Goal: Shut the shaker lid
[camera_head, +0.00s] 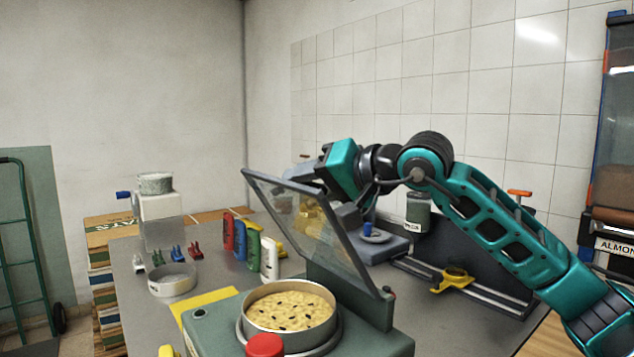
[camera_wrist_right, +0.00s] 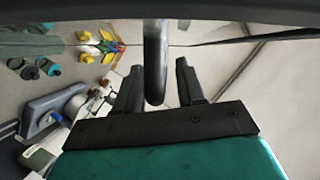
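The shaker (camera_head: 365,345) is a green box with a round metal sieve (camera_head: 245,322) full of pale flakes and dark bits. Its lid (camera_head: 318,233), a clear panel in a dark frame, stands open, tilted up over the sieve. My right gripper (camera_head: 318,174) is at the lid's raised upper edge, on its far side. In the right wrist view, the two fingers of my right gripper (camera_wrist_right: 157,82) are apart, with a dark rounded bar (camera_wrist_right: 155,45) of the lid between them. I see gaps on both sides of the bar. My left gripper is out of view.
A red button (camera_head: 265,346) is on the shaker's front. Coloured scoops (camera_head: 240,240), an empty round sieve (camera_head: 172,282) and small coloured clips stand on the grey table to the left.

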